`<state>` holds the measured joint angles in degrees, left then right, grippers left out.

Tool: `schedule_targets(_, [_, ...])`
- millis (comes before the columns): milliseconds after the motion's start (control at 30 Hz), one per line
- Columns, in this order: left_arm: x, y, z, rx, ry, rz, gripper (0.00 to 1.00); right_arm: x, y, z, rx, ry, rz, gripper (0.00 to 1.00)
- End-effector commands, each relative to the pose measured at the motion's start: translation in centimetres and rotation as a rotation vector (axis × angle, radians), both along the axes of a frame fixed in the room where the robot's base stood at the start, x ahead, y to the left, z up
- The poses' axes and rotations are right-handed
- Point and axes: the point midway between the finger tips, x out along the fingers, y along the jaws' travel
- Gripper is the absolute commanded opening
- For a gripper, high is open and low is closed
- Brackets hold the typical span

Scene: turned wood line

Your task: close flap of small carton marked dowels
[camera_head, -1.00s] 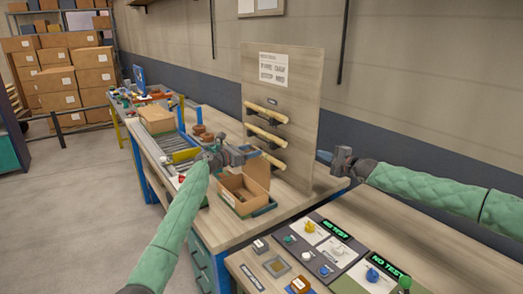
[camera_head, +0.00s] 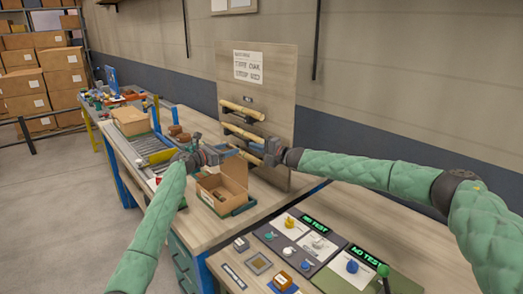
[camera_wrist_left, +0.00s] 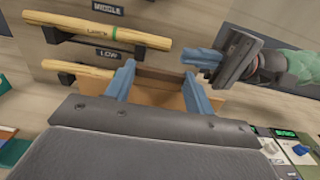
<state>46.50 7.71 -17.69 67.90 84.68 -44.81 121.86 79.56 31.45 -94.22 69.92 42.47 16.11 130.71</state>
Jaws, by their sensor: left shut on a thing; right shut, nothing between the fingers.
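The small brown carton (camera_head: 212,202) sits on the bench in the head view, open at the top, its marking too small to read. Its flap (camera_head: 234,168) stands up at the back edge. My right gripper (camera_head: 262,149) is shut and empty, to the right of the left gripper, close to the flap's upper side. It also shows in the left wrist view (camera_wrist_left: 203,60).
A wooden board (camera_head: 257,90) with dowels on pegs stands right behind the carton. A green tray (camera_head: 240,208) lies under the carton. Another carton (camera_head: 130,121) stands further left. A test panel (camera_head: 310,240) with knobs is in front, on the nearer bench.

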Motion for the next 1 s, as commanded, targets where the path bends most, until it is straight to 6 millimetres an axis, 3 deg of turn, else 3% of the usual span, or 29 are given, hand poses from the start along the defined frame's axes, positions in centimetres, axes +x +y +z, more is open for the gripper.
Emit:
schedule_targets(33, [0.0, 0.1, -0.8, 0.004, 0.008, 0.001, 0.12, 0.4, 0.7, -0.1, 0.000, 0.000, 0.001, 0.00])
schedule_targets(433, [0.0, 0.1, -0.8, 0.004, 0.008, 0.000, 0.12, 3.0, 3.7, -0.1, -0.001, 0.001, 0.000, 0.00])
schedule_targets(700, [0.0, 0.1, -0.8, 0.004, 0.008, 0.000, 0.12, 1.4, 5.8, -0.2, 0.002, 0.002, 0.001, 0.00])
schedule_targets(1000, [0.0, 0.1, -0.8, 0.004, 0.008, 0.000, 0.12, 0.6, 6.8, -0.2, 0.001, 0.001, -0.001, 0.00])
